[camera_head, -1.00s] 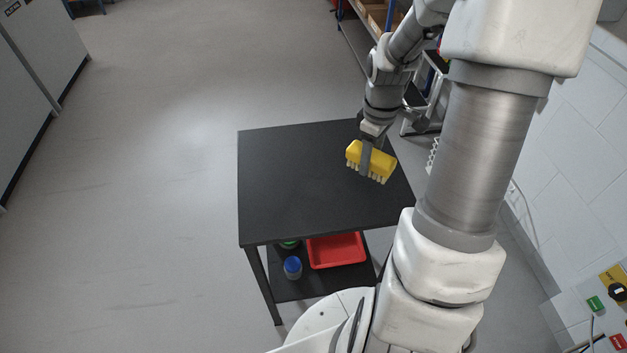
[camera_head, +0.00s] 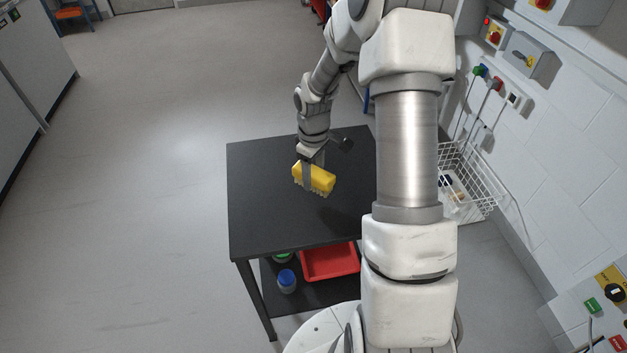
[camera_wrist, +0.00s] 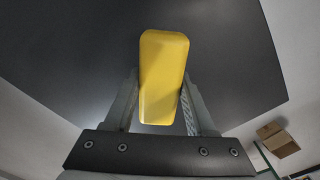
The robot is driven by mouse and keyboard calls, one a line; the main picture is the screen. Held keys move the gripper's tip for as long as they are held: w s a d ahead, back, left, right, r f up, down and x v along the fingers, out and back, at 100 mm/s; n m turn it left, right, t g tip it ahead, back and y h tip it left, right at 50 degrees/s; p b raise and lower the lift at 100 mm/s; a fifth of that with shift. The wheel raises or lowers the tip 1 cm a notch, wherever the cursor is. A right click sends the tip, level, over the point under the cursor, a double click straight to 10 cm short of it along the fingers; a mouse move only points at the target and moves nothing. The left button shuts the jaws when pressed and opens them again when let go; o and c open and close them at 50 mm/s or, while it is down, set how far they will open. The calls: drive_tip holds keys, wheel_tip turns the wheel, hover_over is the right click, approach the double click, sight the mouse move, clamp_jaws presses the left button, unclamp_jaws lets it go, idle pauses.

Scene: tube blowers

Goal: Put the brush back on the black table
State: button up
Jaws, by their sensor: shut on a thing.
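The yellow brush (camera_head: 318,180) is held with its pale bristles pointing down. My gripper (camera_head: 313,177) is shut on it, with a finger on each side of the yellow body. The brush is over the middle of the black table (camera_head: 262,215); whether the bristles touch the top, I cannot tell. In the wrist view the yellow back of the brush (camera_wrist: 162,75) sits between the fingers of my gripper (camera_wrist: 160,105), with the dark table top (camera_wrist: 235,60) behind it. The bristles are hidden there.
The rest of the table top in view is bare. The lower shelf holds a red tray (camera_head: 330,262) and a blue-lidded jar (camera_head: 287,280). A white wire basket (camera_head: 470,185) stands to the right near the wall. The floor to the left is clear.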

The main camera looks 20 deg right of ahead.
sight(313, 171)
drive_tip(key=shift+f, duration=1.1)
drive_tip(key=shift+f, duration=0.2)
drive_tip(key=o, duration=1.2)
drive_tip(key=shift+r, duration=0.1)
wheel_tip(313, 171, up, 12)
drive_tip(key=shift+r+p, duration=0.15)
drive_tip(key=shift+p, duration=0.55)
